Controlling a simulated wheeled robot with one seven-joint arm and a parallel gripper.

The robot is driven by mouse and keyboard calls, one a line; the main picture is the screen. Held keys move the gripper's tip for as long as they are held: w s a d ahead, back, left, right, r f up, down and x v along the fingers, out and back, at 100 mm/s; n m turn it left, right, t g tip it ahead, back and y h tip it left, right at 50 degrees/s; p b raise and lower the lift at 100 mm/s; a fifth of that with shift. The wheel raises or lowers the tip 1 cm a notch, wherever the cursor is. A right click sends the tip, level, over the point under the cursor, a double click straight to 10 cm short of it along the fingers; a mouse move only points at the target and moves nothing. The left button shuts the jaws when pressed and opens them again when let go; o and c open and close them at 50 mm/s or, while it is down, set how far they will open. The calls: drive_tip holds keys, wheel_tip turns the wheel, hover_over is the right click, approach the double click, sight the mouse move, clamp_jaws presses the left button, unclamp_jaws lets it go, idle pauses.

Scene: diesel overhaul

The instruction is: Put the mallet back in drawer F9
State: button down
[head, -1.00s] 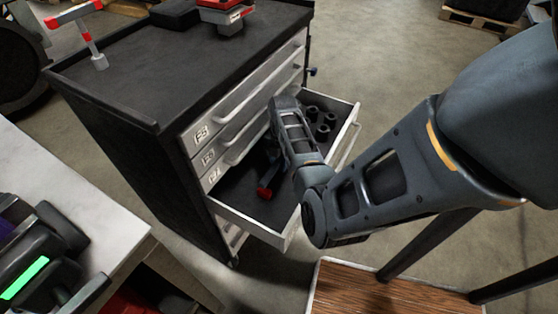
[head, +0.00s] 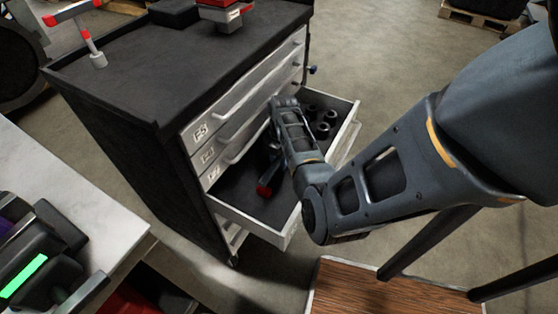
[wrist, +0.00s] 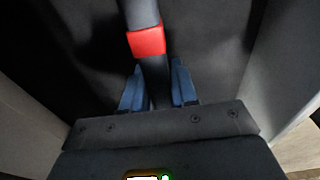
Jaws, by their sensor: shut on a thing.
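My gripper (wrist: 160,88) is shut on the dark shaft of the mallet (wrist: 140,12), which has a red band just beyond the fingers. In the head view the gripper reaches down into an open drawer (head: 243,222) of the black cabinet, and its fingers are mostly hidden behind my arm. A red end of the held mallet (head: 264,190) shows low inside the drawer, towards its near left part. I cannot tell whether it touches the drawer floor. The open drawer's own label is not readable; closed drawers above it carry labels such as F5.
Several dark cylindrical sockets (head: 322,122) lie at the drawer's far end. A red-and-white T-shaped tool (head: 85,30) and a red-and-grey item (head: 226,14) stand on the cabinet top (head: 170,65). A white bench (head: 85,190) is at left, and a wooden-topped surface (head: 375,295) is at the front.

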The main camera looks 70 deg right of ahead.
drive_tip(key=shift+f+b, duration=0.8)
drive_tip(key=shift+f, duration=0.3)
drive_tip(key=c, duration=0.8)
unclamp_jaws()
